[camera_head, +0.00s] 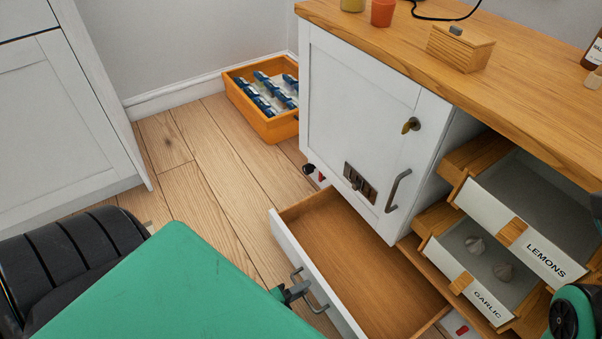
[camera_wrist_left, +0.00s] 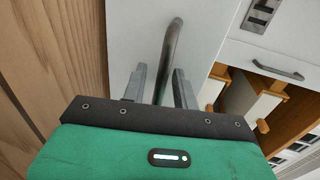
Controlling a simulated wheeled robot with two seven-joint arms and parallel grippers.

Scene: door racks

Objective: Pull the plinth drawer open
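The plinth drawer (camera_head: 365,270) is a low drawer with a white front and an empty wooden inside, under the white cabinet (camera_head: 360,110). It stands pulled well out. Its grey bar handle (camera_head: 312,292) is on the front. My left gripper (camera_head: 290,293) is at this handle, its green body partly covering the view. In the left wrist view the handle (camera_wrist_left: 170,55) passes between the two grey fingers of my left gripper (camera_wrist_left: 160,85), which stand apart with gaps beside the bar. My right gripper's fingers do not show; part of my right arm is at the lower right edge.
An orange crate (camera_head: 268,125) with blue-and-white packets sits on the floor by the wall. Pulled-out bins marked LEMONS (camera_head: 545,257) and GARLIC (camera_head: 487,303) are right of the cabinet door. The wooden counter (camera_head: 500,65) holds a small box (camera_head: 460,50). Bare floor (camera_head: 190,165) lies left of the drawer.

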